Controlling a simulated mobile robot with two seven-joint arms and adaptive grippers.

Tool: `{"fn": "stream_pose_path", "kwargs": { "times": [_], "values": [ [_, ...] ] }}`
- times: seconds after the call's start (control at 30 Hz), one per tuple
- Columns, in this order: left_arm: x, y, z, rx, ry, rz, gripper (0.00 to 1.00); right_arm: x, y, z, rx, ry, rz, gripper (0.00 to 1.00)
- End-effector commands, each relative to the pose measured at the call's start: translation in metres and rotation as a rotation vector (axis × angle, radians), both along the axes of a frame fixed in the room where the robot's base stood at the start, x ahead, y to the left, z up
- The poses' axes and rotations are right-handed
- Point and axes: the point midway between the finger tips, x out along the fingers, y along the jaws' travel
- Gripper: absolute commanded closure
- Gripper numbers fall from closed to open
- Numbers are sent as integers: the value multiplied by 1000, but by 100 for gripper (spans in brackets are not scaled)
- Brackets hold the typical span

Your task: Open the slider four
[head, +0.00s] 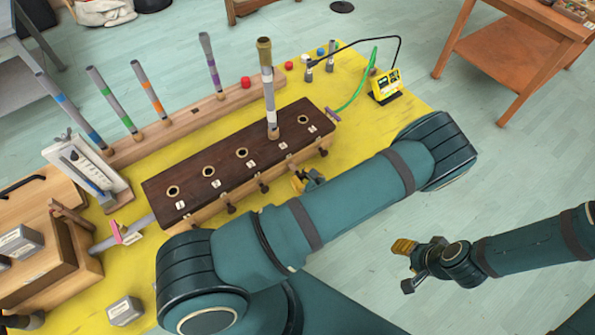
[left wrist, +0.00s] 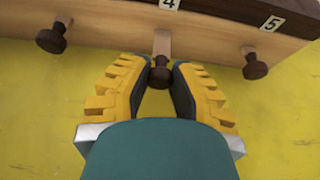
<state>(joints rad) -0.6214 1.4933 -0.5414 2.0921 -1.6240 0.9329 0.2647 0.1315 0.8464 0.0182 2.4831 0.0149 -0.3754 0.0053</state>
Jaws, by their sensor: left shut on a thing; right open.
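The wooden box (head: 230,170) has a dark top with a row of numbered holes and knobbed sliders along its front. A tall grey tube (head: 268,90) stands upright at hole four. In the left wrist view, slider four (left wrist: 162,43) is a pale strip below label 4, ending in a dark round knob (left wrist: 160,72). More of its strip shows than at the neighbouring sliders. My left gripper (left wrist: 158,78) is shut on this knob; it also shows in the head view (head: 308,180), partly behind my arm. My right gripper (head: 408,268) is open and empty over the floor.
Neighbouring knobs three (left wrist: 50,39) and five (left wrist: 256,67) flank my left gripper. Several banded tubes stand in a wooden rack (head: 180,122) behind the box. A yellow device (head: 386,86) with a green cable sits at the table's far right.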

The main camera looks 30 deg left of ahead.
Motion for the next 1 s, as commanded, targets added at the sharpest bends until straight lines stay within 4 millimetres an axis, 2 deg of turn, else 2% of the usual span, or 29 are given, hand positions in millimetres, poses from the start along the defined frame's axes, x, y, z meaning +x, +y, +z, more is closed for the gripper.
{"fn": "stream_pose_path", "kwargs": {
  "times": [0.23, 0.27, 0.33, 0.73, 0.87, 1.0],
  "values": [
    [-1, -2, 0, 1, 0, 1, 100, 0, 0, 0, 0, 0, 0, 53],
    [-1, -2, 0, 1, 0, 1, 70, 0, 0, 0, 0, 0, 0, 53],
    [-1, -2, 0, 1, 0, 1, 46, 0, 0, 0, 0, 0, 0, 53],
    [-2, -6, 2, 0, 0, 0, 46, 0, 0, 0, 0, 0, 0, 53],
    [-8, -21, 9, 0, -1, -2, 46, 0, 0, 0, 0, 0, 0, 53],
    [-18, -45, 20, 0, -1, -3, 46, 0, 0, 0, 0, 0, 0, 53]
  ]
}}
